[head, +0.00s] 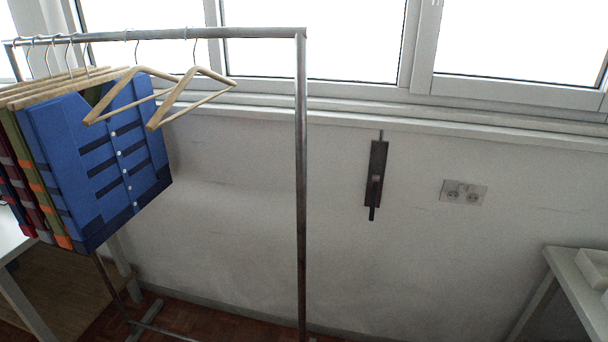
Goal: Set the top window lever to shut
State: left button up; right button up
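A dark lever (372,207) hangs straight down from a dark narrow plate (379,160) on the white wall below the windows. A thin rod (381,135) runs up from the plate's top toward the sill. The windows (315,45) span the top of the head view, and their upper parts are cut off by the frame. Neither of my grippers is in view.
A metal clothes rack (301,180) stands at left, with several garments (100,165) and two bare wooden hangers (190,95). A double wall socket (463,192) is right of the lever. A white table (575,275) stands at lower right. Floor before the lever is mostly out of view.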

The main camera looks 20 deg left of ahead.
aim_at(375, 177)
jog(key=u, duration=0.3)
jog(key=i+l+u, duration=0.1)
jog(key=i+u, duration=0.2)
jog(key=i, duration=0.2)
jog(key=i+l+u, duration=0.25)
jog(key=i, duration=0.2)
